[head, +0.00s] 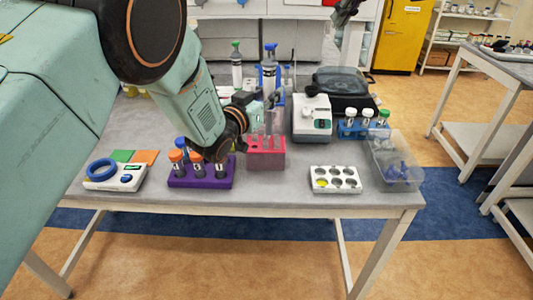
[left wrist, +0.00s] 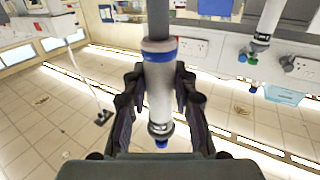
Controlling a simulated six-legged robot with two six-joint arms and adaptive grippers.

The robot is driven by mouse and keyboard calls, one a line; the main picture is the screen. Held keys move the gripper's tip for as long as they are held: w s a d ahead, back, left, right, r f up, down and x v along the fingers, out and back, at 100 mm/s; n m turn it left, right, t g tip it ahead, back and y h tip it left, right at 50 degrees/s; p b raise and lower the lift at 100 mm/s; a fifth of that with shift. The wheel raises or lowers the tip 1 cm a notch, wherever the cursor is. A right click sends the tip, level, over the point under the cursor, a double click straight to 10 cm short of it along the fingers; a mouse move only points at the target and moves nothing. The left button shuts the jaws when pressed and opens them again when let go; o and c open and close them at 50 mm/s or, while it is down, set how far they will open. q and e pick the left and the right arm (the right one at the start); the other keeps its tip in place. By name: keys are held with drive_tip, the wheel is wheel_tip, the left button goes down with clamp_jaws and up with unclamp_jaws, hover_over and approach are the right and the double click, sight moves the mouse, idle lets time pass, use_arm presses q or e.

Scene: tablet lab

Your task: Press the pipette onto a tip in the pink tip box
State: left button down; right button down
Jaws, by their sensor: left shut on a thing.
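The pink tip box (head: 266,160) stands near the middle of the table, with tall clear tips (head: 256,125) upright in it. In the left wrist view the pipette (left wrist: 159,95) sits between both fingers, with a blue band and a grey shaft. In the head view it looks upright over the box. Its lower end is hard to make out, so I cannot tell whether it touches a tip. My right gripper (head: 345,10) is partly cut off at the top edge.
A purple rack (head: 202,178) is left of the box, a white well block (head: 335,179) and clear bin (head: 395,165) right. A white device (head: 312,118) and blue tube rack (head: 362,130) stand behind right.

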use_arm(q)
drive_tip(key=shift+s+a+r, duration=0.15)
drive_tip(key=shift+s+r, duration=0.2)
drive_tip(key=shift+s, duration=0.15)
drive_tip(key=shift+w+f, duration=0.25)
drive_tip(key=shift+w, duration=0.05)
drive_tip(key=shift+f, duration=0.3)
drive_tip(key=shift+s+a, duration=0.25)
drive_tip(key=shift+s, duration=0.1)
drive_tip(key=shift+w+d+f, duration=0.1)
drive_tip(key=shift+w+d, duration=0.05)
drive_tip(key=shift+w, duration=0.1)
drive_tip(key=shift+s+a+r, duration=0.2)
drive_tip(key=shift+s+r, duration=0.15)
drive_tip(key=shift+s, duration=0.1)
use_arm(e)
drive_tip(key=shift+s+a+r, duration=0.15)
drive_tip(key=shift+s+r, duration=0.15)
drive_tip(key=shift+s, duration=0.2)
use_arm(q)
drive_tip(key=shift+w, duration=0.1)
use_arm(e)
drive_tip(key=shift+w, duration=0.1)
